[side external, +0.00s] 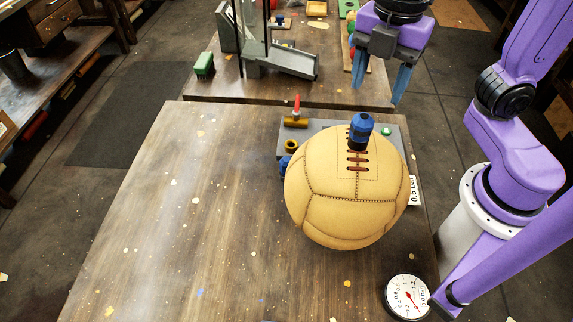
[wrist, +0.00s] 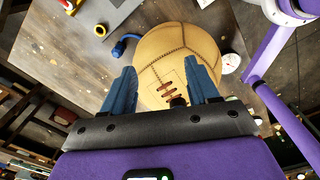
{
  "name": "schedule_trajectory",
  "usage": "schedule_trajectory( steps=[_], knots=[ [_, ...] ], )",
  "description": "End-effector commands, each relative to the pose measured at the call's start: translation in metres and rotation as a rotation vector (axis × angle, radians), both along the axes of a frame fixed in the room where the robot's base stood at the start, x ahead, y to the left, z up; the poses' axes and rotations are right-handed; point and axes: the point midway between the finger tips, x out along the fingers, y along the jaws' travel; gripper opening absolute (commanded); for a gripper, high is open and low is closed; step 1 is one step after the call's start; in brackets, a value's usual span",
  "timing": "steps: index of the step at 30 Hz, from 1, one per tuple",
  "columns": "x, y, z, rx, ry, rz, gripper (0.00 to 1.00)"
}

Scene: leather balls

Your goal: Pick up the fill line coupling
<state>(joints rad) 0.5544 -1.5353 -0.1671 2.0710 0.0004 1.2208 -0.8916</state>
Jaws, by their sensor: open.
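A blue, ribbed cylindrical coupling with a dark lower end (side external: 361,127) shows upright at the top of the tan leather ball (side external: 335,200), by its laces. A second blue fitting (side external: 286,166) shows partly behind the ball's left side. In the wrist view, a blue fitting with a bent blue piece (wrist: 121,47) lies beside the ball (wrist: 165,55), and a dark knob (wrist: 178,101) shows near the laces. I cannot tell for certain which is the fill line coupling. My gripper (side external: 377,93) is open and empty, above and behind the ball; its blue fingers also show in the wrist view (wrist: 161,66).
A grey plate (side external: 318,126) with a red-tipped brass valve (side external: 296,118) and brass ring (side external: 291,146) lies behind the ball. A round gauge (side external: 407,297) is at the front right. The left of the wooden table (side external: 180,220) is mostly clear.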

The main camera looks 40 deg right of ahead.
Motion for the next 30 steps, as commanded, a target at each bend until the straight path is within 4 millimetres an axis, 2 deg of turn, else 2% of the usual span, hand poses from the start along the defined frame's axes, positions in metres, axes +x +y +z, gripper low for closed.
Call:
schedule_trajectory(
  steps=[3,9,15,23,24,30],
  knots=[
    [0.026,0.022,-0.001,-0.007,0.001,0.204,0.59],
    [0.067,0.053,-0.004,-0.013,0.001,0.553,0.59],
    [0.097,0.073,-0.009,-0.017,0.001,0.808,0.59],
    [0.121,0.087,-0.015,-0.018,0.003,1.017,0.59],
    [0.119,0.085,-0.027,-0.019,0.009,1.012,0.59],
    [0.119,0.085,-0.058,-0.02,0.005,1.009,0.59]
  ],
)
